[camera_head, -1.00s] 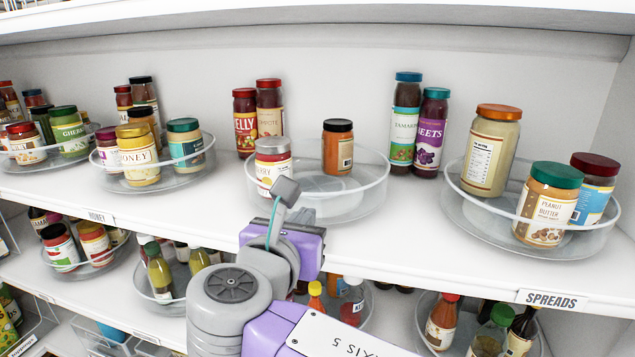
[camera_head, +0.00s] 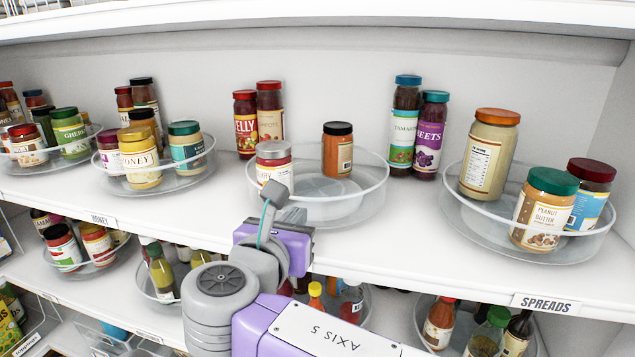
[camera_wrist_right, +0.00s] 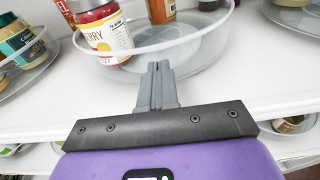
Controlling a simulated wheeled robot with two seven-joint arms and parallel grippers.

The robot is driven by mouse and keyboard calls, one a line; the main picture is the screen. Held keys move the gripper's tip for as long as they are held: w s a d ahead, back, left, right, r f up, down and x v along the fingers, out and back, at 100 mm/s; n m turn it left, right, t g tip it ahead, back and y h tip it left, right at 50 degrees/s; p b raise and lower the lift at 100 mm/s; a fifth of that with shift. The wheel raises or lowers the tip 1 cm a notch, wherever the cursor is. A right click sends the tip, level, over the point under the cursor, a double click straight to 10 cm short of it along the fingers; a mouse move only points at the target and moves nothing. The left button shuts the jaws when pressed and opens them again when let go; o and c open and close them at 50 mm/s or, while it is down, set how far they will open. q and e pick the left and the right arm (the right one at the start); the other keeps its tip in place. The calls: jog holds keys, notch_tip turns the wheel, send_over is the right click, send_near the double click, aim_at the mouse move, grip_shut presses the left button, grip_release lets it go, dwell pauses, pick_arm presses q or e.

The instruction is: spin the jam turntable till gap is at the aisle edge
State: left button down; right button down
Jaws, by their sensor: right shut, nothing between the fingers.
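The jam turntable (camera_head: 375,195), a clear round tray with a raised rim, stands mid-shelf. A grey-lidded cherry jar (camera_head: 273,168) is at its front left, and a black-lidded orange jar (camera_head: 337,152) at its back. Its front right part is bare. My right gripper (camera_head: 273,195) is shut and empty at the tray's front left, low before the cherry jar. In the right wrist view its closed fingers (camera_wrist_right: 158,83) point at the rim, just right of the cherry jar (camera_wrist_right: 100,30); whether they touch the rim I cannot tell. My left gripper is not in view.
A honey turntable (camera_head: 200,172) stands left and a spreads turntable (camera_head: 470,225) right. Red-lidded jars (camera_head: 270,112) and tall jars (camera_head: 405,120) stand behind. The shelf's front edge (camera_head: 420,270) runs below; more turntables sit on the lower shelf.

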jog(key=shift+a+p, duration=0.3)
jog(key=shift+a, duration=0.35)
jog(key=shift+w+a+r+p, duration=0.1)
jog(key=shift+w+a+p, duration=0.25)
jog(key=shift+a+p, duration=0.2)
jog(key=shift+w+a+p, duration=0.4)
jog(key=shift+a+p, duration=0.1)
jog(key=shift+a, duration=0.1)
jog(key=shift+s, duration=0.15)
jog(key=shift+s+a, duration=0.4)
jog(key=shift+s, duration=0.35)
jog(key=shift+s+a, duration=0.4)
jog(key=shift+s, duration=0.3)
jog(key=f+b+v, duration=0.1)
jog(key=v, duration=0.6)
jog(key=shift+s+r, duration=0.25)
jog(key=shift+r, duration=0.15)
